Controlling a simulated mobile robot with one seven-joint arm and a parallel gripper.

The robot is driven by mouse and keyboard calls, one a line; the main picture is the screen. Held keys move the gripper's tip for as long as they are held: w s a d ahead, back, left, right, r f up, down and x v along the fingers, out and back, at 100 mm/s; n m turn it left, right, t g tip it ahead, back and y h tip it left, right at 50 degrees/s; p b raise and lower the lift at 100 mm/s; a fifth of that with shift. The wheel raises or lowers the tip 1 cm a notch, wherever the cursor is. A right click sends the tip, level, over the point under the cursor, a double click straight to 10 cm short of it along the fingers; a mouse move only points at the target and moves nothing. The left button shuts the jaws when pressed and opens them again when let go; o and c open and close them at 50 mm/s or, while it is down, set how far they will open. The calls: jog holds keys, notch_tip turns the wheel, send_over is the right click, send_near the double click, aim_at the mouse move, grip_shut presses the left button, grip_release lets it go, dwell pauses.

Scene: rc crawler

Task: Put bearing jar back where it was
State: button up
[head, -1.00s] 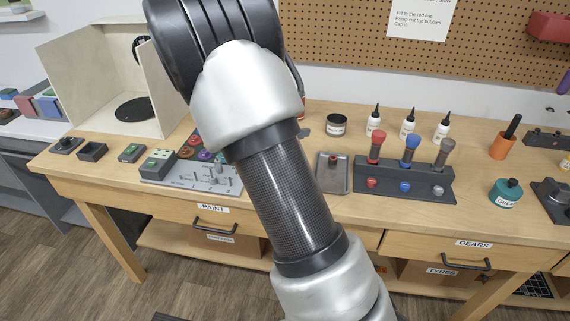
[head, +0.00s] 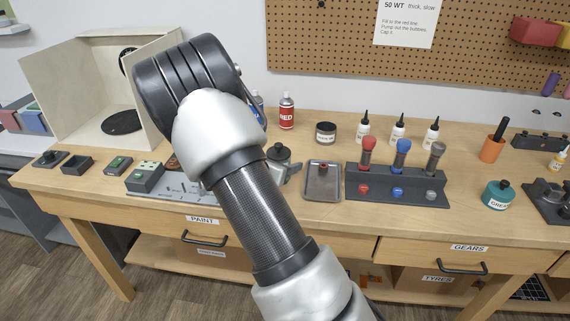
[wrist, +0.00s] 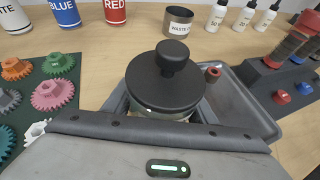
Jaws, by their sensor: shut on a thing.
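The bearing jar (wrist: 165,82) is a round clear jar with a wide black lid and knob. In the wrist view it stands upright between the fingers of my gripper (wrist: 162,108), which is shut on it. The lid hides most of the jar's body, and I cannot tell whether its base touches the table. In the head view the jar's black lid (head: 279,153) shows just right of my arm, left of the small metal tray (head: 322,195). My arm hides part of the gripper there.
Several gears (wrist: 60,64) lie on a dark green mat left of the jar. The metal tray (wrist: 262,122) is close on the right, with a rack (head: 397,188) of coloured-top tools beyond. A waste cup (head: 326,133), spray cans (head: 287,112) and white bottles (head: 398,130) stand behind.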

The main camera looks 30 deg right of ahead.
jog(key=shift+f, duration=0.15)
jog(key=o, duration=1.2)
